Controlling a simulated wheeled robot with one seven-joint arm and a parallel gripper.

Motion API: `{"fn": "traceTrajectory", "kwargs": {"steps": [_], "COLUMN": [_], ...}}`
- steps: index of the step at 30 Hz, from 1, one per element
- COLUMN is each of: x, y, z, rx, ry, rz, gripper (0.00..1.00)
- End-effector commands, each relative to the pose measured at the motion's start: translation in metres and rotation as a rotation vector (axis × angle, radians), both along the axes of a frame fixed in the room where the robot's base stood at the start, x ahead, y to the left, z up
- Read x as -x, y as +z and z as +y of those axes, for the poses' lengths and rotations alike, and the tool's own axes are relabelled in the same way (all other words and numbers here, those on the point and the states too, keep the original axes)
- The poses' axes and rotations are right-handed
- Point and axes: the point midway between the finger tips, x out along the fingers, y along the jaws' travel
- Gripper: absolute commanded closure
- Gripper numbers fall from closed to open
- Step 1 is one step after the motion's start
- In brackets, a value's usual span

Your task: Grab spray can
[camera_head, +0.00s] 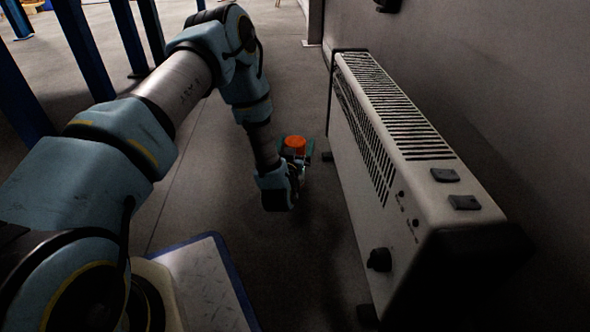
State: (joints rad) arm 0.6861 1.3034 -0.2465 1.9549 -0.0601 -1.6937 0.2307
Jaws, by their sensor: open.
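The spray can (295,145) shows as an orange-red cap beyond the end of my arm, to the left of the white heater. Its lower body is mostly hidden behind my wrist and gripper. My gripper (300,168) is at the can, seen from behind. It is open. The fingers are small and dark here, and I cannot tell whether they are around the can or only beside it. A green part shows next to the cap; I cannot tell what it belongs to.
A white panel heater (385,150) with dark vents stands close on the right, along a grey wall (480,60). Blue posts (85,45) stand at the back left. Grey floor (250,205) is clear between my arm and the heater.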

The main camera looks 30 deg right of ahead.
Motion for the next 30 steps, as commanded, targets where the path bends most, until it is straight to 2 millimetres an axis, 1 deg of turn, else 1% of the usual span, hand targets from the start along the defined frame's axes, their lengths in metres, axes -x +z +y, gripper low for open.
{"fn": "traceTrajectory", "kwargs": {"steps": [1, 4, 12, 14, 30], "x": [-0.007, -0.013, -0.0148, -0.0147, -0.0144], "y": [-0.0031, -0.0017, 0.0008, 0.0008, 0.0003], "z": [-0.0047, -0.0098, -0.0117, -0.0117, -0.0114], "rx": [0.003, 0.002, 0.001, 0.0, 0.0], "ry": [0.002, 0.001, 0.0, 0.0, 0.0], "rz": [-0.002, -0.001, -0.001, 0.0, 0.0], "gripper": [0.0, 0.0, 0.0, 0.06, 0.66]}}
